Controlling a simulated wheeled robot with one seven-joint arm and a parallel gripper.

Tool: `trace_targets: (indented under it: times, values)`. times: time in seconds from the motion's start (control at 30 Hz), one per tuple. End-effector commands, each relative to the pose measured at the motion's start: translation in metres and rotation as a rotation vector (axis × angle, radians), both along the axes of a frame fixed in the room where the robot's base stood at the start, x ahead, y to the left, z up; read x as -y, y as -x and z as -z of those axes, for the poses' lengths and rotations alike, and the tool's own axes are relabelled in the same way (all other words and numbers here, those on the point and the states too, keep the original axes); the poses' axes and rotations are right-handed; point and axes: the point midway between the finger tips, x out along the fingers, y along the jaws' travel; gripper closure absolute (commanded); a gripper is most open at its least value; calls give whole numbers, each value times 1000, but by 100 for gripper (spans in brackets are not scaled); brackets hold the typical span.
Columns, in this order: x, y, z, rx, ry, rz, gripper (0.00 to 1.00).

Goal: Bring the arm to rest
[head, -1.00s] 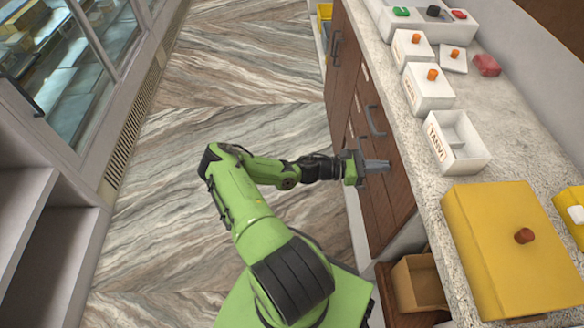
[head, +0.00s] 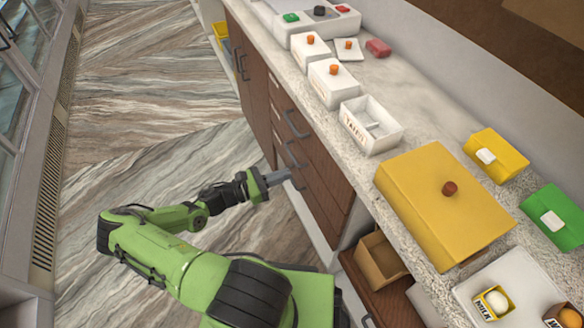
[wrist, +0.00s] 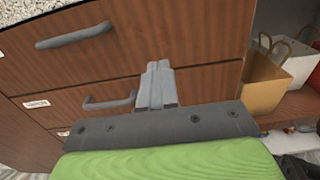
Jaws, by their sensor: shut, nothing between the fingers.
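My green arm reaches out over the floor in front of the counter in the head view. My gripper (head: 283,177) is at its end, shut and empty, pointing at the wooden drawer fronts (head: 318,180) below the counter top. In the wrist view the closed fingers (wrist: 156,85) stand before the brown drawer fronts (wrist: 205,45), with two grey handles to their left. I cannot tell the exact gap between the fingertips and the drawers.
The stone counter top (head: 405,152) holds white boxes with orange knobs, an open white box (head: 371,125), a large yellow box (head: 440,200) and a green box (head: 556,217). The patterned floor (head: 140,110) is clear on the left.

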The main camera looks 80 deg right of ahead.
Motion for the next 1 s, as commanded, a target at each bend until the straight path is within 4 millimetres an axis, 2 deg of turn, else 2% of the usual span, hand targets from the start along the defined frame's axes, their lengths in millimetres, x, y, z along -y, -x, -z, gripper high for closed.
trace_targets:
  times: [0.03,0.1,0.2,0.77,0.87,1.0]
  values:
    - [-5,-11,-1,2,0,-6,100]
    - [-12,-22,0,2,-1,-4,100]
    - [-18,-32,0,1,-2,-2,100]
    - [-23,-39,-1,30,1,7,100]
    - [-37,-58,-9,172,8,45,100]
    - [-77,-105,-32,493,2,131,100]
